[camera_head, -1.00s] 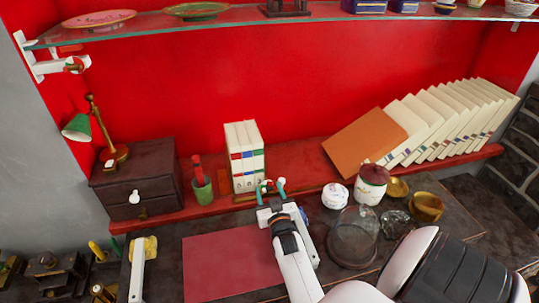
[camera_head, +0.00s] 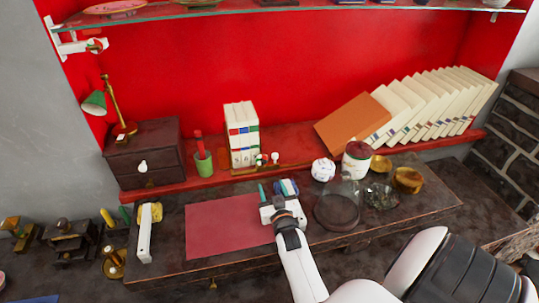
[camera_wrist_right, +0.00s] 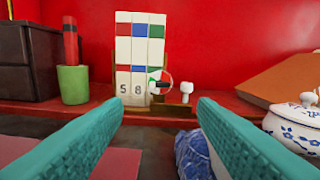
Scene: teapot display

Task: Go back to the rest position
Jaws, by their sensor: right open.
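My right gripper (camera_head: 276,190) is over the dark desk, at the right edge of the red mat (camera_head: 225,228). In the right wrist view its two teal fingers (camera_wrist_right: 160,125) are spread wide apart. A blue-and-white patterned object (camera_wrist_right: 190,155) shows low beside the right finger, partly hidden; I cannot tell whether they touch. It also shows as a small blue patch in the head view (camera_head: 289,186). White books (camera_head: 241,135) stand upright on the red shelf beyond the gripper. My left gripper is not in view.
A glass dome (camera_head: 338,207), a white lidded pot (camera_head: 323,170), a red-topped jar (camera_head: 356,160) and brass bowls (camera_head: 408,180) stand right of the gripper. A green cup (camera_head: 203,167) and a dark drawer box (camera_head: 145,155) are at left. The mat is clear.

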